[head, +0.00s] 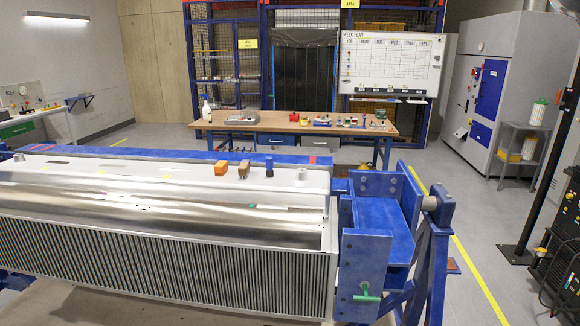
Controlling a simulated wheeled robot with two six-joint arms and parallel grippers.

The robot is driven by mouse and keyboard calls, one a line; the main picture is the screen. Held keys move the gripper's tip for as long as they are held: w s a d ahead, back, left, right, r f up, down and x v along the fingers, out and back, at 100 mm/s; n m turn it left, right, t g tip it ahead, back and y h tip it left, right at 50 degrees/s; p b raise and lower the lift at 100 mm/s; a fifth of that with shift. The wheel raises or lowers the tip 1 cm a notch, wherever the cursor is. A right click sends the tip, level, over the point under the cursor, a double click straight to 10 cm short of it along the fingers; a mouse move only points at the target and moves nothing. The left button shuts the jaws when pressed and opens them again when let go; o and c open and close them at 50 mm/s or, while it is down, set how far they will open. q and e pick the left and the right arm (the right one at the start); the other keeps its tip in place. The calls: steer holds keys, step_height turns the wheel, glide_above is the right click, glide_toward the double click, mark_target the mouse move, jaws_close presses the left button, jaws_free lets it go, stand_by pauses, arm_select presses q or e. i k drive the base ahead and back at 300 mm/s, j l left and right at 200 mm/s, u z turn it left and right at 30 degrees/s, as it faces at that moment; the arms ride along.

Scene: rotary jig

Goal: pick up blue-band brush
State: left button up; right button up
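I cannot pick out a blue-band brush for certain. On the blue rear beam of the jig stand an orange block-like item (221,168), a smaller brown item with an orange part (244,169) and a dark blue upright item (269,166), side by side and apart. They are too small to tell whether any is a brush with a blue band. Neither of my grippers shows in the head view.
The rotary jig (378,215) with a large silver finned part (160,255) fills the foreground. A wooden workbench (290,124) with several small items and a spray bottle (206,108) stands behind. Grey floor (480,225) is free at the right, before a grey cabinet (500,75).

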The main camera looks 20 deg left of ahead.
mark_target(244, 168)
steer(key=u, duration=1.4)
